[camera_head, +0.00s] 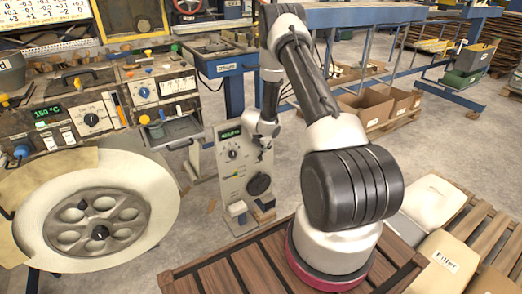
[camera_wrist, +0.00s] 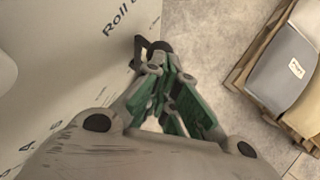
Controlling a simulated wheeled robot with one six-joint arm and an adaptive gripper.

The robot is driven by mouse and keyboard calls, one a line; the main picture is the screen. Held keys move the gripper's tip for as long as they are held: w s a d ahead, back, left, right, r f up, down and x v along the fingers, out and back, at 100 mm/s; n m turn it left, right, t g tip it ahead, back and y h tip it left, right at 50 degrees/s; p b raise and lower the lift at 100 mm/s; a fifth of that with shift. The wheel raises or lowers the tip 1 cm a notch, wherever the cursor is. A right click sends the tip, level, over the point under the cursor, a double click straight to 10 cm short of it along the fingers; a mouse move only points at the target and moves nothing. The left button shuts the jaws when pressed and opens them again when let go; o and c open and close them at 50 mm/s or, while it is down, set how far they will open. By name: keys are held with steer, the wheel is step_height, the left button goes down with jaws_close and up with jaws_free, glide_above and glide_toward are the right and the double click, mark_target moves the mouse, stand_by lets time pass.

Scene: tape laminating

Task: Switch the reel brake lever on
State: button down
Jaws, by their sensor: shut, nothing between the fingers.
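My gripper (camera_wrist: 163,92) is shut and empty in the wrist view, its green-padded fingers together beside a pale panel face with printed lettering. A black angled part (camera_wrist: 150,48) shows just past the fingertips against that panel; it may be a lever or handle, and I cannot tell whether the fingers touch it. In the head view the grey control panel (camera_head: 228,186) stands upright beyond my arm, with a round black part (camera_head: 259,184) low on its right. My gripper is at the panel's upper right. I cannot make out the brake lever's position.
A large pale reel (camera_head: 150,212) stands at the left, below a worn control console (camera_head: 97,118) with knobs and a green display. Open cardboard boxes (camera_head: 366,106) are behind my arm. Filled bags (camera_head: 445,262) lie on slats at the right.

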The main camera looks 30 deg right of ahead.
steer(key=shift+d+f, duration=0.15)
steer(key=shift+d, duration=1.3)
